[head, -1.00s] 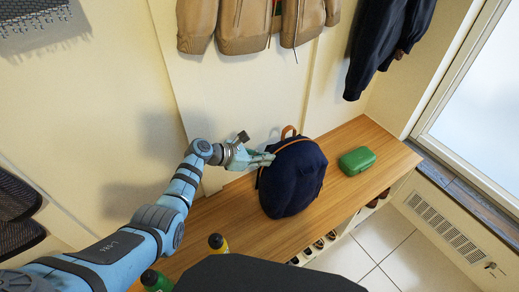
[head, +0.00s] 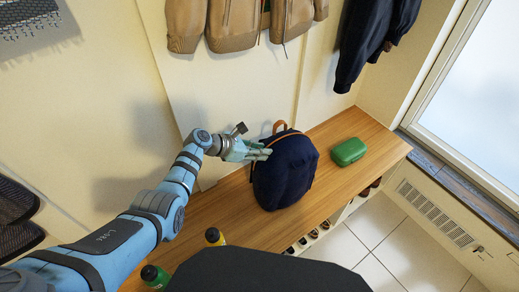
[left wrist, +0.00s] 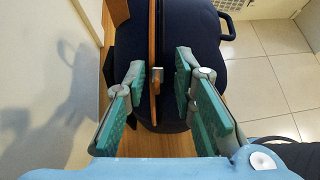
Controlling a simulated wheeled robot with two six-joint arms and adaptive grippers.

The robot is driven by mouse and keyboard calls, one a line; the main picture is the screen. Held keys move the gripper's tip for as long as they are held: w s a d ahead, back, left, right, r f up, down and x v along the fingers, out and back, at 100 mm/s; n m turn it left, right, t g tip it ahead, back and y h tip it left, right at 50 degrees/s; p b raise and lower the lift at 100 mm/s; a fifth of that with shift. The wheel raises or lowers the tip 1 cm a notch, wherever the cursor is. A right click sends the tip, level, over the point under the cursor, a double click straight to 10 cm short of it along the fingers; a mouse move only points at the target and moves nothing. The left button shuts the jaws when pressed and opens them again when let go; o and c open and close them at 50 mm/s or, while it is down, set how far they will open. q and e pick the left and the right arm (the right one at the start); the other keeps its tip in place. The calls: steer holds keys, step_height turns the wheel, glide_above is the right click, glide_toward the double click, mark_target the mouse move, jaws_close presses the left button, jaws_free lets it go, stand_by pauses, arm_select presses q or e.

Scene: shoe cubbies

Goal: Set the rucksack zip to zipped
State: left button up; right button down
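The navy rucksack (head: 287,175) stands upright on the wooden bench, with an orange-brown handle and a thin orange line over its top. In the left wrist view the rucksack (left wrist: 203,30) has an orange zip strip (left wrist: 153,45) running down it, with a small metal zip pull (left wrist: 157,75) on it. My left gripper (head: 266,151) is at the rucksack's upper left side. In the left wrist view its fingers (left wrist: 160,68) are open, one on each side of the strip and pull. I cannot tell whether they touch the fabric. My right gripper is not in view.
A green case (head: 349,151) lies on the bench (head: 225,210) right of the rucksack. Bottles with green (head: 152,276) and yellow (head: 214,237) parts stand near the front left. Tan jackets (head: 240,22) and a dark jacket (head: 375,40) hang above. Shoes sit under the bench.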

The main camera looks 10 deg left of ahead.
arm_select(q)
steer(key=v, duration=1.2)
